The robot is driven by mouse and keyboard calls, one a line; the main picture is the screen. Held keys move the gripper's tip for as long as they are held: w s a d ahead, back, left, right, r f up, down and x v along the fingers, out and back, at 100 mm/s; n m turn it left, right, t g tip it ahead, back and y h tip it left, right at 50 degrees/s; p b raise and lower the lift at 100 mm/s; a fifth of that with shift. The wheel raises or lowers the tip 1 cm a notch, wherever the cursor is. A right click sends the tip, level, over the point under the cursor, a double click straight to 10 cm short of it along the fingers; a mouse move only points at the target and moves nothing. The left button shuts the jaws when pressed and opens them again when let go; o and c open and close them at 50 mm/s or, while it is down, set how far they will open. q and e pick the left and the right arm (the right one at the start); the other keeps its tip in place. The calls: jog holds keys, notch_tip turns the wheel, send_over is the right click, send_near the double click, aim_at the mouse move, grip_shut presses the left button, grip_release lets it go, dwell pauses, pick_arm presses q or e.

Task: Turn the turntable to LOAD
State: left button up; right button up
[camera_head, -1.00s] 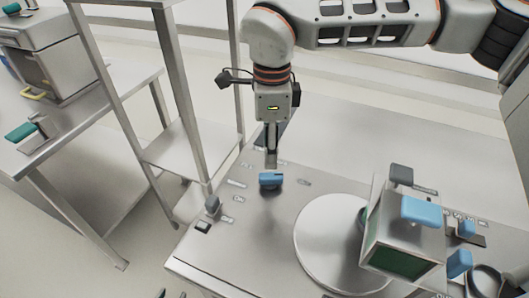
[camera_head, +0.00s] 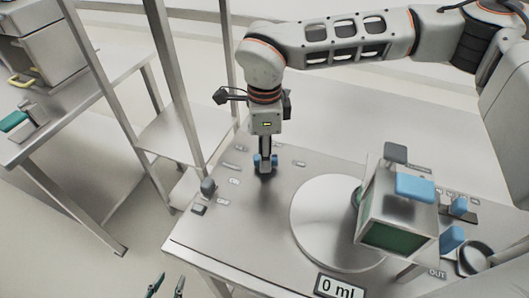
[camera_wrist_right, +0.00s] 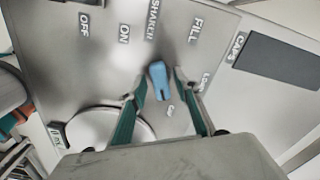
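A blue knob (camera_head: 258,160) sits on the steel table top, mostly hidden by my right gripper (camera_head: 265,166) in the head view. In the right wrist view the knob (camera_wrist_right: 160,80) lies between the two fingers of my right gripper (camera_wrist_right: 160,78). They are open, with a narrow gap on each side. Labels around the knob include FILL (camera_wrist_right: 196,30) and a partly hidden one that looks like LOAD (camera_wrist_right: 204,83). The round turntable disc (camera_head: 312,225) is right of the knob. My left gripper (camera_head: 167,286) shows only two separated fingertips at the bottom edge.
A boxy machine (camera_head: 395,215) with blue and grey handles stands over the disc's right side. A "0 ml" display (camera_head: 340,287) is at the front. A steel shelf frame (camera_head: 185,100) stands behind left.

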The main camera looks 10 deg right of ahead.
grip_shut()
jog(key=shift+n, duration=0.4)
jog(key=shift+r+n+p, duration=0.1)
jog(key=shift+n+p, duration=0.5)
jog(key=shift+n, duration=0.5)
jog(key=n+p, duration=0.1)
jog(key=n, duration=0.4)
jog(key=shift+p, duration=0.35)
jog(key=n+p, duration=0.1)
jog(key=n, duration=0.2)
jog(key=shift+n, duration=0.8)
jog(key=shift+o, duration=1.5)
grip_release()
